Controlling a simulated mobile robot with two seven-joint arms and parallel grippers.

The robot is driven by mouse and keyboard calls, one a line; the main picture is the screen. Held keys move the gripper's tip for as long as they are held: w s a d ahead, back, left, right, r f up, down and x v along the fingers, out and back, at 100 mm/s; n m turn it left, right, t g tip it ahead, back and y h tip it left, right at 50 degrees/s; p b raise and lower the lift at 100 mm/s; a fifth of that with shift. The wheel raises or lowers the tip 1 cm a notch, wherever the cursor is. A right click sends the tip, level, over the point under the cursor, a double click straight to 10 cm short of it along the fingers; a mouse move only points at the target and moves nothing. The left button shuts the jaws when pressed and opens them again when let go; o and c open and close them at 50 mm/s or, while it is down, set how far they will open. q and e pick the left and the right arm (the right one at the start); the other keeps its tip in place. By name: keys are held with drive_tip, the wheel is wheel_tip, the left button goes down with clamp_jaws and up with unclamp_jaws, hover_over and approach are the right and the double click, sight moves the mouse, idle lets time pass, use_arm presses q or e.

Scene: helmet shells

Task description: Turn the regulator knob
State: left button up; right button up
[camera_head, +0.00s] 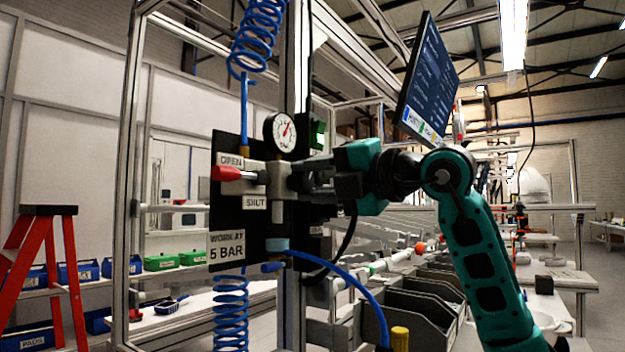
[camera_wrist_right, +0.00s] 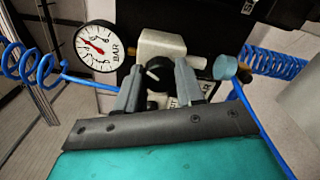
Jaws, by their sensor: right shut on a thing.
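The regulator knob (camera_wrist_right: 158,70) is a dark, round part on the front of the grey regulator body (camera_wrist_right: 160,46). My right gripper (camera_wrist_right: 158,90) is shut on it, one finger on each side. In the head view my right gripper (camera_head: 304,178) reaches the panel from the right and hides the knob. The round white pressure gauge (camera_head: 280,131) has a red needle and sits above the gripper; it also shows in the wrist view (camera_wrist_right: 98,46). My left gripper is not in view.
A red lever (camera_head: 228,173) lies level between the OPEN and SHUT labels on the black panel (camera_head: 228,146). A WORK AT 5 BAR sign (camera_head: 227,247) hangs below. Blue coiled hoses (camera_head: 231,318) run above and below. A screen (camera_head: 428,80) stands above my right arm; grey bins (camera_head: 413,306) are below.

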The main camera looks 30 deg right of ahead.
drive_tip(key=o, duration=1)
drive_tip(key=shift+o, duration=0.2)
drive_tip(key=shift+s+d, duration=0.1)
drive_tip(key=b+v, duration=0.3)
drive_tip(key=v, duration=0.9)
drive_tip(key=shift+s, duration=0.35)
drive_tip(key=shift+d, duration=0.15)
drive_tip(key=shift+f, duration=0.1)
